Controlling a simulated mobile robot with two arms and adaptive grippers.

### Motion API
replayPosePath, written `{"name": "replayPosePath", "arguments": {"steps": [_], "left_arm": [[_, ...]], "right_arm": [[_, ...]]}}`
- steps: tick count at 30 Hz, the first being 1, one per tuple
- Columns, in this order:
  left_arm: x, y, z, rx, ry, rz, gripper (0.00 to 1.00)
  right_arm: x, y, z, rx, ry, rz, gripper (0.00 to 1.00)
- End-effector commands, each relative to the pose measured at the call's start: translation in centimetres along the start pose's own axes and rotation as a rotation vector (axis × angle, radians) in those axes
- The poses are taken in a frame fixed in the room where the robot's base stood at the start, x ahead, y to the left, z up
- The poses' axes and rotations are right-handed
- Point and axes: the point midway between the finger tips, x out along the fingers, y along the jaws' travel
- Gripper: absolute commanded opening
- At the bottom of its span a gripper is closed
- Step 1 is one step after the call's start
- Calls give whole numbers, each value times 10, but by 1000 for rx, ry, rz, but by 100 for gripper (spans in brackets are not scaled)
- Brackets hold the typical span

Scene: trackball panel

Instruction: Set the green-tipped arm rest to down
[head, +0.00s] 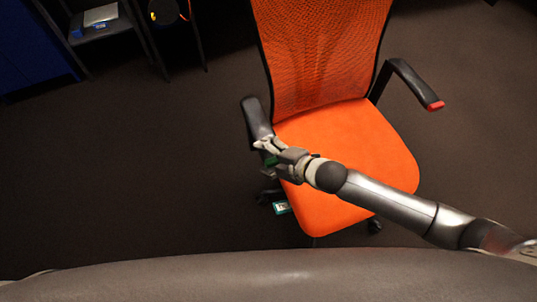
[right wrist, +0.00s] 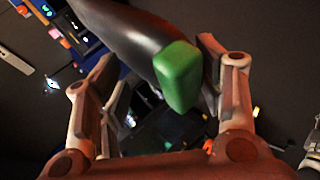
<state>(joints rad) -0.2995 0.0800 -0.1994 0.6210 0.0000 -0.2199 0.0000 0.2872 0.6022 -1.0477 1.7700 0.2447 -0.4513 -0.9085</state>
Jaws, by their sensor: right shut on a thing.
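The black arm rest (head: 253,115) with the green tip (head: 271,161) is on the left side of the orange chair (head: 345,150). My right gripper (head: 265,147) reaches across the seat from the right and is shut on this arm rest near its front end. In the right wrist view the green tip (right wrist: 178,76) and the black arm rest (right wrist: 120,35) lie between the two fingers. In the head view the fingers partly cover the front end. My left gripper is in neither view.
The other arm rest (head: 408,83), with a red tip, sticks forward on the chair's right side. A small label (head: 282,208) shows below the seat's left edge. Dark shelves (head: 105,30) and a blue cabinet (head: 35,45) stand at the back left. The floor left of the chair is clear.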

Motion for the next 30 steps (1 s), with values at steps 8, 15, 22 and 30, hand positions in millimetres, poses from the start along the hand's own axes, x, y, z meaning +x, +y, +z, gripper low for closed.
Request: {"name": "replayPosePath", "arguments": {"steps": [8,15,22,30], "left_arm": [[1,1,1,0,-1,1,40],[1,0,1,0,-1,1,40],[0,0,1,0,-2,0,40],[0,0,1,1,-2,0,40]], "right_arm": [[-12,-16,6,7,-14,-31,46],[-55,-11,3,1,-10,-21,46],[-97,-5,0,-2,-5,-8,46],[-121,-2,-1,-2,-2,0,46]]}}
